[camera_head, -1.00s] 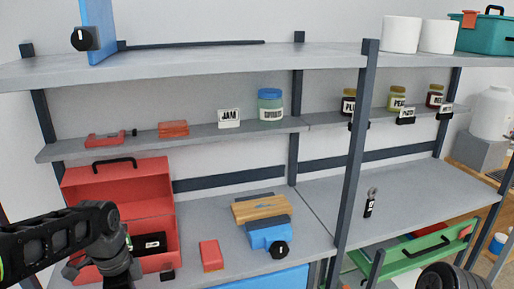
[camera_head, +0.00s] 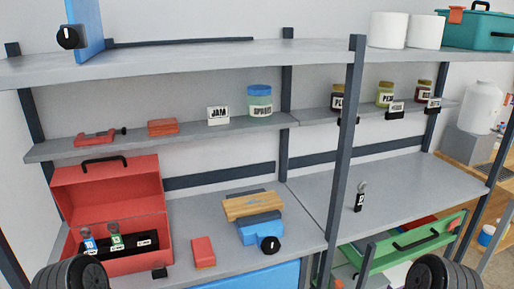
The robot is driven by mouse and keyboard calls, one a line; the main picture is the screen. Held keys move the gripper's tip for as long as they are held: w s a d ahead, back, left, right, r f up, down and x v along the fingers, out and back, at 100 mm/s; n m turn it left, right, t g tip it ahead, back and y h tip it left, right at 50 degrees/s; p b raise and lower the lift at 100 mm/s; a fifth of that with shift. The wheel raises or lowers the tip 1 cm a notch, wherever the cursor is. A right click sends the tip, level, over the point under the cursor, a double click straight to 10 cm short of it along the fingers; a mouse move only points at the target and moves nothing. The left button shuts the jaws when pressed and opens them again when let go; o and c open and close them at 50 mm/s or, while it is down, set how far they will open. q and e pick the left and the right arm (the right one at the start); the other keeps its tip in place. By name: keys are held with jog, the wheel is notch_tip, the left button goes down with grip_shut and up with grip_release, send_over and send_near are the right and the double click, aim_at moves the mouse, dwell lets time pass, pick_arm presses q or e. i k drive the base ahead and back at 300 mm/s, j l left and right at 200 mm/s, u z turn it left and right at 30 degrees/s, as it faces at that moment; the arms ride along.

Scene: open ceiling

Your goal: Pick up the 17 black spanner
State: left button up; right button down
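A black spanner (camera_head: 360,197) stands upright on the middle shelf right of the central post, its grey head up. The white number on it is too small to read surely. The open red toolbox (camera_head: 110,188) on the left holds a blue spanner (camera_head: 88,241) and a green spanner (camera_head: 116,236) in a black insert (camera_head: 146,244) with white labels. Only dark ribbed parts of my arms show at the bottom left and bottom right corners. Neither gripper is in view.
A blue vise-like tool (camera_head: 261,231) with a wooden block (camera_head: 252,205) and a red box (camera_head: 203,251) sit left of the post (camera_head: 342,160). A green crate (camera_head: 405,255) is below the spanner's shelf. The shelf around the spanner is clear.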

aim_at(358, 206)
jog(key=i+l+z, duration=0.3)
jog(key=l+z, duration=0.15)
jog(key=i+l+z, duration=0.4)
jog(key=l, duration=0.15)
jog(key=i+l+z, duration=0.45)
jog(key=i+l+u, duration=0.1)
jog(key=i+u, duration=0.25)
jog(key=i+l+u, duration=0.35)
jog(key=i, duration=0.15)
jog(key=k+j+u, duration=0.1)
jog(key=i+z, duration=0.1)
